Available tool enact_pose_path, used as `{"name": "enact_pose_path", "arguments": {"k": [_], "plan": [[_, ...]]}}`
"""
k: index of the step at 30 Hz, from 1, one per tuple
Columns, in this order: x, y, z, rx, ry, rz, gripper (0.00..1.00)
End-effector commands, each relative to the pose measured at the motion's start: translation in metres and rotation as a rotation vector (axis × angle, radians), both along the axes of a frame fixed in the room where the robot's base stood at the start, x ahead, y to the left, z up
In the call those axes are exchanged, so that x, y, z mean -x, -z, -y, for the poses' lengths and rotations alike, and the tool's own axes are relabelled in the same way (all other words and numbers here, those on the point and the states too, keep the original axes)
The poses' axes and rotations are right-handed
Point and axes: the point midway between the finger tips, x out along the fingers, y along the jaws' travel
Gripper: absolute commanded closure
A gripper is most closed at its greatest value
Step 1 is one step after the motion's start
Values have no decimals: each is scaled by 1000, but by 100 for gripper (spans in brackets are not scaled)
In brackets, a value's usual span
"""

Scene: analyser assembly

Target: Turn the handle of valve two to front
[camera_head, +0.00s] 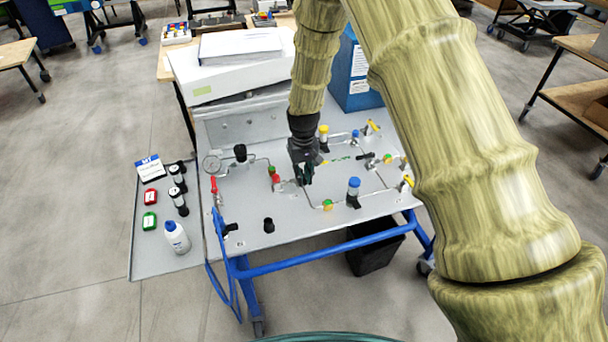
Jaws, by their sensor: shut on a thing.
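My gripper (305,178) is dark and points down onto the pipework in the middle of the grey panel (265,228). It is shut on what seems to be a valve handle, which is mostly hidden by the fingers. A thin yellow-green piece (340,159) shows just right of the gripper. Other handles are a red one (214,185) at the left, a yellow one (373,125) at the back right and a yellow one (408,181) at the right edge. No valve number is legible, so I cannot tell which is valve two.
Close to the gripper stand a red-capped fitting (276,182), a blue-capped one (353,190) and a yellow-capped one (323,136). A side tray (160,258) holds a white bottle (176,237). The panel's front is mostly clear.

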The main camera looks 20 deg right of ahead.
Motion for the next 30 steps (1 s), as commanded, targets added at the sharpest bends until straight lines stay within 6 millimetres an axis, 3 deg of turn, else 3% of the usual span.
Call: {"name": "enact_pose_path", "arguments": {"k": [7, 8, 11, 22, 30], "plan": [[-4, -3, 1, 1, 2, 9, 100], [-4, -3, 1, 1, 1, 9, 80], [-3, -3, 1, 0, 1, 8, 64], [-2, -4, 0, 0, -1, 4, 64], [-2, -38, 1, 0, -1, 5, 64]]}}
